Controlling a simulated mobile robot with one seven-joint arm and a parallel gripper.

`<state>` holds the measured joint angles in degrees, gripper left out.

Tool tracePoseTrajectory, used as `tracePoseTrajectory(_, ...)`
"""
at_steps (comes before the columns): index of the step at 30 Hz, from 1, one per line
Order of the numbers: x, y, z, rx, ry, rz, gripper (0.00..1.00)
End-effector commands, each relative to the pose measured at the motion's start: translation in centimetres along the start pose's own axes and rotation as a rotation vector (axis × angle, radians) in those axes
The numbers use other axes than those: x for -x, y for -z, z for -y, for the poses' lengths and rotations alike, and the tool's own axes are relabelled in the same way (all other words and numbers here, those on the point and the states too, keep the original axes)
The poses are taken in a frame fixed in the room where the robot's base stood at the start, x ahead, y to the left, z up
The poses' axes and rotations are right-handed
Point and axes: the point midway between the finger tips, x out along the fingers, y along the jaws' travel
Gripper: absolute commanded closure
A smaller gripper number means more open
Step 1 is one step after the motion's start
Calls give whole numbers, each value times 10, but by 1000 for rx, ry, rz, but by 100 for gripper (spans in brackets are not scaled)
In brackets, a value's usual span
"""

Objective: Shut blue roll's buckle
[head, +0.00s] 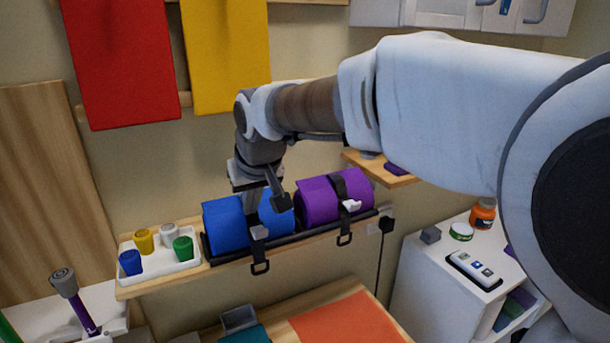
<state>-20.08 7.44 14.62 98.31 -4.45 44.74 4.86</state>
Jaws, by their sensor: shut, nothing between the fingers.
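The blue roll (225,224) lies in a black tray on a wooden wall shelf, left of the purple roll. Its buckle (259,233) is a small light grey piece low on the roll's front, on a black strap. The strap's end (260,267) hangs below the shelf edge with a ring. My gripper (251,208) points down at the middle of the blue roll, just above the buckle. It is shut and empty. It covers part of the roll and the upper strap. I cannot tell whether it touches the roll, or whether the buckle is fastened.
The purple roll (318,201) has its own strap and white buckle (351,205) close on the right. A white tray (159,266) with several coloured cups stands left. A small shelf (385,174) juts out behind right. A white cabinet (425,279) stands lower right.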

Motion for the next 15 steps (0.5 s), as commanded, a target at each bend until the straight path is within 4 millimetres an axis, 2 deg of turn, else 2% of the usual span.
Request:
tracePoseTrajectory(6,9,-25,0,-1,-1,-1,100)
tracePoseTrajectory(15,13,-38,0,-1,-1,-1,100)
